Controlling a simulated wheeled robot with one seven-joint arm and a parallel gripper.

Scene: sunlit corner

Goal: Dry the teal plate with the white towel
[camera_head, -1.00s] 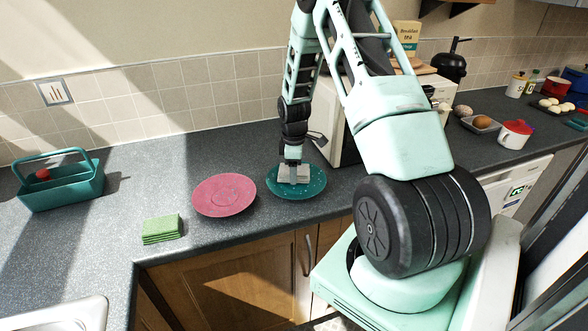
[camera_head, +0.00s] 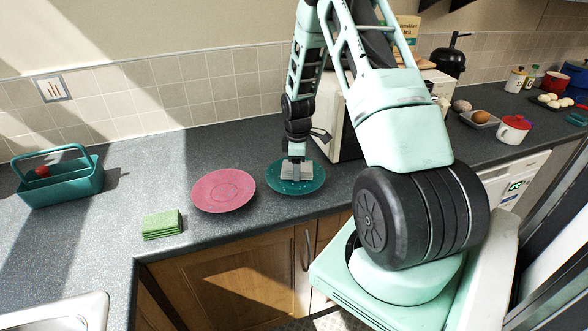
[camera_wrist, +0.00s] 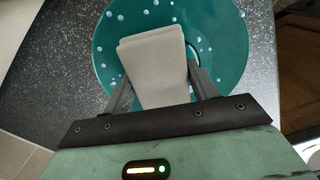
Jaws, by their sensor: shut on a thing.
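The teal plate (camera_head: 312,186) lies on the grey counter below my gripper. Several pale water drops show on it in the wrist view (camera_wrist: 222,28). My gripper (camera_head: 296,164) is shut on the folded white towel (camera_head: 297,174). In the wrist view the towel (camera_wrist: 155,62) sits between the two fingers and covers the middle of the plate. It is at or just above the plate's surface; I cannot tell whether it touches. Part of the plate is hidden by the towel and my gripper.
A pink plate (camera_head: 223,190) lies just left of the teal plate. A green folded cloth (camera_head: 162,224) and a teal caddy (camera_head: 62,184) are farther left. A white microwave (camera_head: 342,123) stands close behind on the right. The counter's front edge is near the plates.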

